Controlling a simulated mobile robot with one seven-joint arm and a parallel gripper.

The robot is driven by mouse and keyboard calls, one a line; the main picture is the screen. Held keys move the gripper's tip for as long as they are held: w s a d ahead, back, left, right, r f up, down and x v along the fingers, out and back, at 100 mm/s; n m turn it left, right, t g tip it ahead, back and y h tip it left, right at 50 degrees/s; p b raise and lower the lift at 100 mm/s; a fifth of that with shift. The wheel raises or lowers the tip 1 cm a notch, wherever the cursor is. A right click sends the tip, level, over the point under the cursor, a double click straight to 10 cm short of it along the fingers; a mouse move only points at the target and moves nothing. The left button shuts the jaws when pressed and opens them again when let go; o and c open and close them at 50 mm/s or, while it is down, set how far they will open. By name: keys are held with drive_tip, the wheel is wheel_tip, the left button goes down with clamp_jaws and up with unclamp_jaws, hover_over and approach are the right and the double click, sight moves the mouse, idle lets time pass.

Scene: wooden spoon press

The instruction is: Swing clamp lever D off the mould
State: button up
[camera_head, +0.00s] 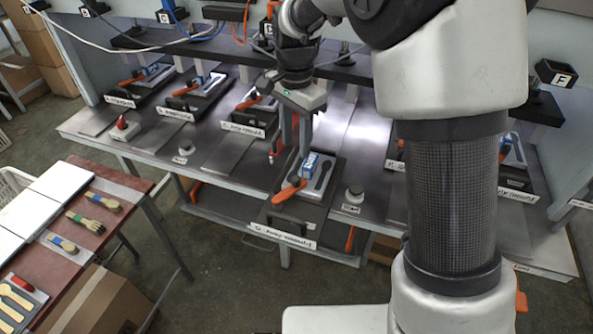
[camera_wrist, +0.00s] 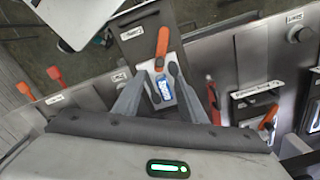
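The mould in front of me is a dark tray (camera_head: 310,213) with a light plate and a dark spoon shape (camera_head: 323,175), pulled out toward the front edge; its label is too small to read surely. The clamp lever has an orange handle (camera_head: 289,191) lying over the plate's near left part, beside a blue block (camera_head: 309,165). In the wrist view the orange handle (camera_wrist: 162,45) points away from the blue block (camera_wrist: 164,88), between and beyond my fingertips. My gripper (camera_head: 295,142) is open and empty, pointing down behind the blue block. It also shows in the wrist view (camera_wrist: 160,92).
Other moulds with orange levers (camera_head: 184,89) stand along the bench to the left, and more lie to the right, partly behind my arm. A round knob (camera_head: 354,194) stands right of the mould. A side table (camera_head: 118,219) with brushes is at the left.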

sight(296, 177)
wheel_tip(296, 177, down, 11)
drive_tip(key=shift+f, duration=0.2)
clamp_jaws()
idle(0.3)
